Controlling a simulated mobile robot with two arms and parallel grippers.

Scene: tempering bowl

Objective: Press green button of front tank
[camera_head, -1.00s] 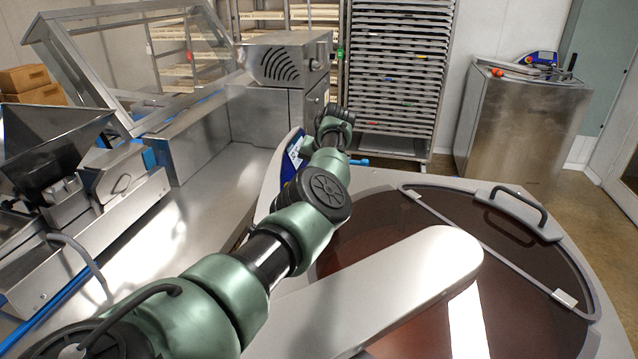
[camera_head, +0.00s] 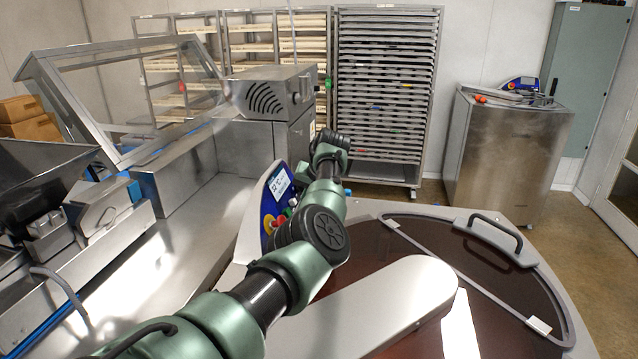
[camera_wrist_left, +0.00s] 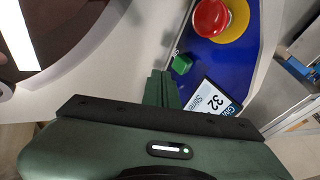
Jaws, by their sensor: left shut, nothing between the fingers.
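The front tank (camera_head: 562,305) has a round lid over brown liquid. Its blue control panel (camera_head: 272,190) stands at the tank's left edge, partly hidden by my left arm in the head view. My right gripper is not in view.
A steel counter (camera_head: 205,220) with machines lies to the left. A tray rack (camera_head: 388,90) stands behind. A steel cabinet (camera_head: 505,145) with a device on top stands at the back right. Open floor lies between the tank and that cabinet.

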